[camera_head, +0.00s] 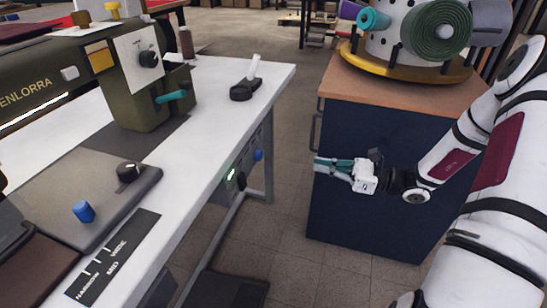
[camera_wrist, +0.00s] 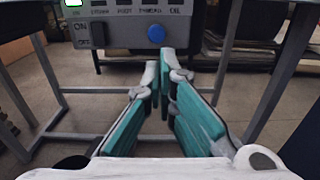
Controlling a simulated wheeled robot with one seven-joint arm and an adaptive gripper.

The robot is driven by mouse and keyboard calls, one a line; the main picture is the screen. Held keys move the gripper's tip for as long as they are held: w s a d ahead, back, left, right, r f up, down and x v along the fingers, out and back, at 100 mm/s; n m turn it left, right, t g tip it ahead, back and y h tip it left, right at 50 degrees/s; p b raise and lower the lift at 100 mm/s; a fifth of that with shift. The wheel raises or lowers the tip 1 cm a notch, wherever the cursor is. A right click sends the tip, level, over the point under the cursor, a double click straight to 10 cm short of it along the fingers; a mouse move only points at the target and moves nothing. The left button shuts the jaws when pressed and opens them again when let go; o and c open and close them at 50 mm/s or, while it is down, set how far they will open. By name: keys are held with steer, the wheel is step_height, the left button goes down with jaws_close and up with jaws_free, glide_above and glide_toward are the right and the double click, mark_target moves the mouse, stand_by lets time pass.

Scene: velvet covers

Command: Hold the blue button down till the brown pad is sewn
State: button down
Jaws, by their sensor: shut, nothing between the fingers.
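A round blue button (camera_wrist: 156,34) sits on the grey control box (camera_wrist: 125,30) under the sewing table; in the head view the blue button (camera_head: 257,155) shows on the box's right end. A second blue piece, a knob (camera_head: 83,211), stands on the machine's dark plate. A dark brown pad (camera_head: 35,270) lies at the lower left, cut off by the frame; its stitching cannot be made out. My gripper (camera_head: 319,163) is shut and empty in front of the blue cabinet. In the wrist view its teal-padded fingers (camera_wrist: 162,68) point toward the box, below the blue button and apart from it.
The green sewing machine (camera_head: 140,85) stands on the white table (camera_head: 225,95), whose metal legs frame the box. An ON/OFF switch (camera_wrist: 98,34) is left of the button. A blue cabinet (camera_head: 380,135) with thread spools is on the right.

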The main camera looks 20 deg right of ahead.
mark_target(262, 154)
steer(key=b+x, duration=0.4)
steer(key=x, duration=0.9)
steer(key=shift+w+a+b, duration=0.2)
steer(key=shift+a+b, duration=0.15)
steer(key=shift+b, duration=0.05)
steer(key=shift+w+a, duration=0.1)
